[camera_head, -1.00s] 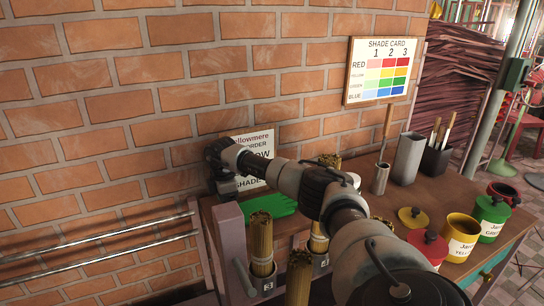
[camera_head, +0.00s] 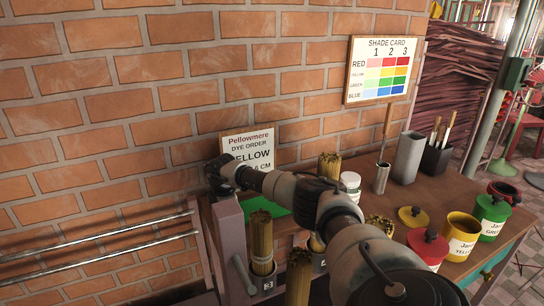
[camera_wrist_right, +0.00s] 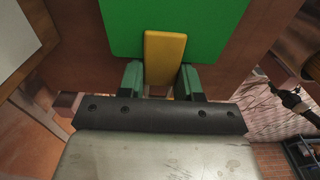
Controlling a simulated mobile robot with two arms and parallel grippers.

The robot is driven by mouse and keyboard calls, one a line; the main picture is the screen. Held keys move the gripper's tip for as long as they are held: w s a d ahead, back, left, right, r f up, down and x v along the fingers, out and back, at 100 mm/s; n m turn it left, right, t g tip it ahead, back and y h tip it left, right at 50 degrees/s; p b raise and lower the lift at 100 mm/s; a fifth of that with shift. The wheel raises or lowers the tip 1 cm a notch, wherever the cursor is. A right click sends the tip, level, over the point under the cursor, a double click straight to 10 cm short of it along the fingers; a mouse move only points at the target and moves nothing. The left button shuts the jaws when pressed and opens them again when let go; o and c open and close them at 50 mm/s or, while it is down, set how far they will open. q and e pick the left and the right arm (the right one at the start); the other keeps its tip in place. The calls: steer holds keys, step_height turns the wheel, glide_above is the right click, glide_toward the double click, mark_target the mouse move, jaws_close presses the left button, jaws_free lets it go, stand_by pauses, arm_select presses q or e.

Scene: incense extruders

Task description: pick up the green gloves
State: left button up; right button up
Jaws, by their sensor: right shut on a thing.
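The green gloves (camera_head: 262,204) lie flat on the table against the brick wall, partly hidden by my right arm in the head view. In the right wrist view the green gloves (camera_wrist_right: 220,25) fill the upper middle as a flat green shape. A yellow tab (camera_wrist_right: 165,50), seemingly part of the gloves, sits between the two fingers. My right gripper (camera_wrist_right: 161,78) is shut on it. In the head view my right gripper (camera_head: 221,180) is at the gloves' left end, low over the table; its fingertips are hard to see. My left gripper is not in view.
Bundles of sticks in numbered holders (camera_head: 261,252) stand in front of the gloves. A white jar (camera_head: 350,184), red (camera_head: 428,249), yellow (camera_head: 459,237) and green (camera_head: 490,217) jars stand to the right. A dye order sign (camera_head: 248,148) leans on the wall.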

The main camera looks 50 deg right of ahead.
steer(key=shift+c, duration=0.6)
steer(key=shift+r, duration=0.3)
step_height(320, 180, up, 9)
steer(key=shift+f+p, duration=0.2)
steer(key=shift+p, duration=0.15)
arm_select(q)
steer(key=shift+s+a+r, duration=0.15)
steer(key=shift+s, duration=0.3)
arm_select(e)
steer(key=shift+r, duration=0.45)
